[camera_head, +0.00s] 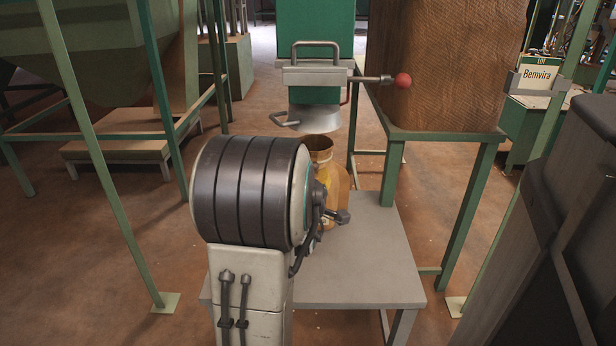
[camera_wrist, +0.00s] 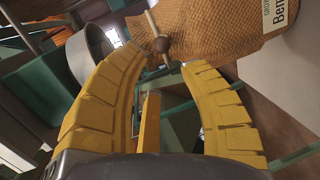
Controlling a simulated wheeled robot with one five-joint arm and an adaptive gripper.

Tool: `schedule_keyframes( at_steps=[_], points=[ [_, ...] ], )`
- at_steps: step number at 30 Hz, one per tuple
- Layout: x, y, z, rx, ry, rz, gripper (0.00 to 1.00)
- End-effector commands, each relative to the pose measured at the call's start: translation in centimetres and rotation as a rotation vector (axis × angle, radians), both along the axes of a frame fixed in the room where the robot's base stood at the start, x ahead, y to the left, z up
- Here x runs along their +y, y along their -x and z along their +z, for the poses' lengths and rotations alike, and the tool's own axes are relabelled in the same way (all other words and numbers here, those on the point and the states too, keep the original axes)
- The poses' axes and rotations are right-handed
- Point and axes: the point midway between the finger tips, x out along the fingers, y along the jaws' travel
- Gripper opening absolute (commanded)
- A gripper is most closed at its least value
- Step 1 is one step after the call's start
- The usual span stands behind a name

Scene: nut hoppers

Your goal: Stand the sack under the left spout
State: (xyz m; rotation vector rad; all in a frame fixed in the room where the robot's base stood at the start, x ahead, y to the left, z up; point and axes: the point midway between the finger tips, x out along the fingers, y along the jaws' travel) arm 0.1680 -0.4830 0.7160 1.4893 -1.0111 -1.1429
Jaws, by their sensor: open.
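The green spout (camera_head: 315,35) ends in a metal gate with a flared grey mouth (camera_head: 315,117) and a lever with a red knob (camera_head: 403,81). Below the mouth, just behind my arm, is a tan-yellow rounded shape (camera_head: 343,188) with an open-looking top. I cannot tell whether it is a sack or my fingers. My gripper (camera_wrist: 167,57) is open in the wrist view, its two curved yellow fingers spread with nothing clearly held. The round grey mouth (camera_wrist: 90,58) is left of them, and the knob (camera_wrist: 160,44) shows beyond their tips. No separate small sack is clear.
A large brown woven bulk (camera_head: 450,65) rests on a green stand (camera_head: 390,175) and fills the upper wrist view (camera_wrist: 220,40). A grey low table (camera_head: 370,275) lies below the spout. Green posts (camera_head: 105,150) and a dark mass (camera_head: 560,240) flank the space.

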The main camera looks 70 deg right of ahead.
Motion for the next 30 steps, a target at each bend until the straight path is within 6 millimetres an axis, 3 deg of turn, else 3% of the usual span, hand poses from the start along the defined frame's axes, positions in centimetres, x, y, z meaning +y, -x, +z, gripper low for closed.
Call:
schedule_keyframes(
  at_steps=[9,21,26,30],
  points=[
    [3.2,0.7,0.6,0.0,0.002,0.0,0.38],
    [4.2,0.6,0.7,-0.005,-0.005,0.006,0.38],
    [5.8,-2.8,0.0,-0.064,-0.087,0.071,0.38],
    [10.1,-8.8,-1.4,-0.164,-0.275,0.181,0.38]
  ],
)
